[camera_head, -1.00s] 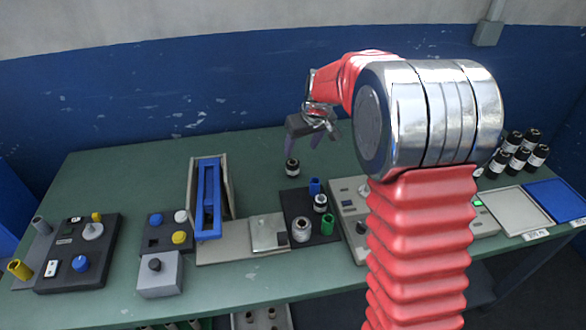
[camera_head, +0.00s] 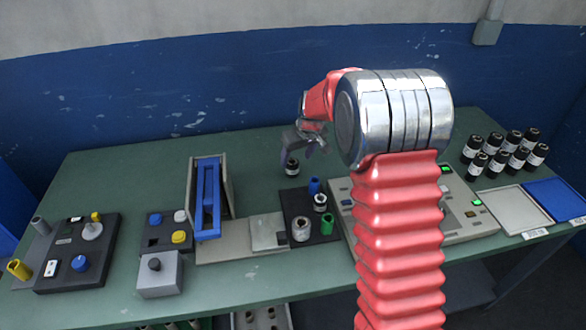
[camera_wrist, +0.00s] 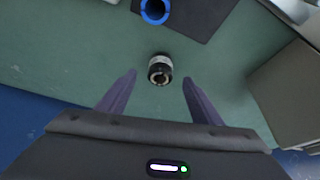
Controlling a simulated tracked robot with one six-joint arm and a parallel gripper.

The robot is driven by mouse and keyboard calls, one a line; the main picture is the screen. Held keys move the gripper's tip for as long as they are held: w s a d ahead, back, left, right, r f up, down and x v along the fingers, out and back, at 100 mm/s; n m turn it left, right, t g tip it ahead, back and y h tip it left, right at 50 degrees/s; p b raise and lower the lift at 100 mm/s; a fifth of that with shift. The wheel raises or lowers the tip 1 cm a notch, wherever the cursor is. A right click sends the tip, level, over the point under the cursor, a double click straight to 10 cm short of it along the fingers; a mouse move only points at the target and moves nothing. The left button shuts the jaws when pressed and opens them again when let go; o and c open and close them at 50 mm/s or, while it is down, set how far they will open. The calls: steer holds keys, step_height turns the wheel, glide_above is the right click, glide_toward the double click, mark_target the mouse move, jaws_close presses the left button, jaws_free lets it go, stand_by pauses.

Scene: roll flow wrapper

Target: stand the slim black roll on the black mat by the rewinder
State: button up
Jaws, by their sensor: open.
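A small black roll with a white band (camera_head: 292,167) stands upright on the green table behind the black mat. It also shows in the wrist view (camera_wrist: 160,70), end-on with an open core, between the lines of the two fingers and near their tips. My gripper (camera_head: 307,146) is open and empty, just above this roll. Its two fingers show in the wrist view (camera_wrist: 159,77), spread wide on either side. The black mat (camera_head: 292,204) holds a blue roll (camera_head: 314,186), a black-and-white roll (camera_head: 320,202), a green roll (camera_head: 327,223) and a pale roll (camera_head: 300,230).
A grey console with green screens (camera_head: 455,235) stands right of the mat, partly behind my arm. Several black rolls (camera_head: 508,150) stand at the back right, near a pale tray (camera_head: 505,205) and a blue tray (camera_head: 558,198). A blue-framed machine (camera_head: 208,200) stands left. The table's back is clear.

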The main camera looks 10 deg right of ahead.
mark_target(293, 164)
steer(key=shift+x, duration=0.9)
steer(key=shift+x, duration=2.6)
steer(key=shift+w+a+r, duration=0.1)
steer(key=shift+c, duration=0.3)
steer(key=c, duration=1.2)
steer(key=shift+r, duration=0.15)
step_height(293, 164, up, 10)
steer(key=shift+f, duration=0.15)
